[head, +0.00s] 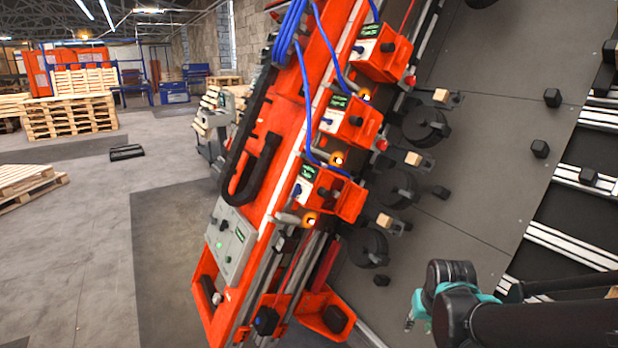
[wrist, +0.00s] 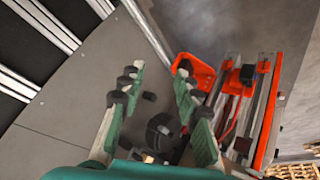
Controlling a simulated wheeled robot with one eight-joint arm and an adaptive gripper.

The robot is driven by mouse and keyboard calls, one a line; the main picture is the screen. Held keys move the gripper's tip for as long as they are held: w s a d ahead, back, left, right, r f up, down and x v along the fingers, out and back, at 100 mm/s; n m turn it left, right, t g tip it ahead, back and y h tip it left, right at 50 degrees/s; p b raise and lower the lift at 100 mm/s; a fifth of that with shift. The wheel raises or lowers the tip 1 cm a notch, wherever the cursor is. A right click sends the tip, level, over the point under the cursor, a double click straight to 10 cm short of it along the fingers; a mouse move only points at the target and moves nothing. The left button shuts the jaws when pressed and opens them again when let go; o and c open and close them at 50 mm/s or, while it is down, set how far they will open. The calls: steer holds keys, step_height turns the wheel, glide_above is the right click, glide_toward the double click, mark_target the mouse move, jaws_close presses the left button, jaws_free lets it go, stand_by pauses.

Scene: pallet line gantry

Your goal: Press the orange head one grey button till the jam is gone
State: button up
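Three orange heads sit along the tilted orange gantry beam in the head view: an upper one (head: 385,56), a middle one (head: 350,118) and a lower one (head: 326,191). Each has a pale plate with a small green-lit display, a dark round knob and an amber lamp nearby. The display text is too small to read, so I cannot tell which is head one. The grey button cannot be made out surely. My gripper (wrist: 157,82) has its green fingers spread with nothing held between them. In the head view it is at lower right, well apart from the heads.
A grey control panel (head: 230,244) with green lights is on the beam's lower left. Dark discs (head: 367,248) and small wooden blocks (head: 413,158) line the beam's right side. Blue cables (head: 303,92) hang over the heads. Pallets (head: 70,117) stand at far left; floor between is mostly clear.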

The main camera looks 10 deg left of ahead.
steer(key=shift+c, duration=0.3)
jaws_close()
stand_by(1.3)
